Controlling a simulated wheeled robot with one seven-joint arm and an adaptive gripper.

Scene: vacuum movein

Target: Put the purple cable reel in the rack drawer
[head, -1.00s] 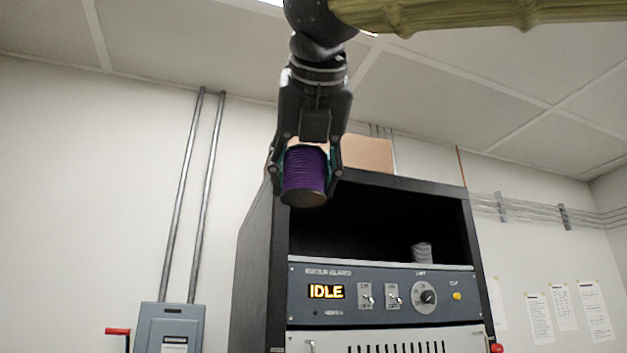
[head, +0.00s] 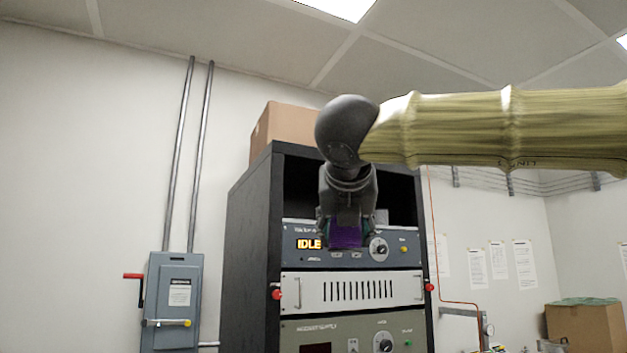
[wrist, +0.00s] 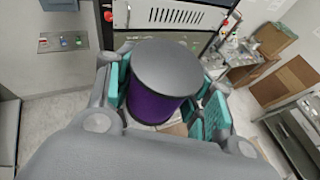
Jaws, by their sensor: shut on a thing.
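The purple cable reel (head: 346,235) is held in my gripper (head: 346,240), in front of the rack's blue-grey control panel in the head view. In the wrist view, the reel (wrist: 155,105) shows its grey round end and purple side between the teal finger pads of my gripper (wrist: 165,100). The rack (head: 255,230) is a tall black cabinet with an open bay at the top. A white slotted panel (head: 350,290) with handles sits below the control panel; it looks flush with the rack. I cannot tell which part is the drawer.
A cardboard box (head: 285,126) stands on the rack. A grey electrical box (head: 172,300) with a red lever (head: 134,276) is on the wall at left. Red knobs (head: 277,294) flank the slotted panel. Another cardboard box (head: 585,325) is at lower right.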

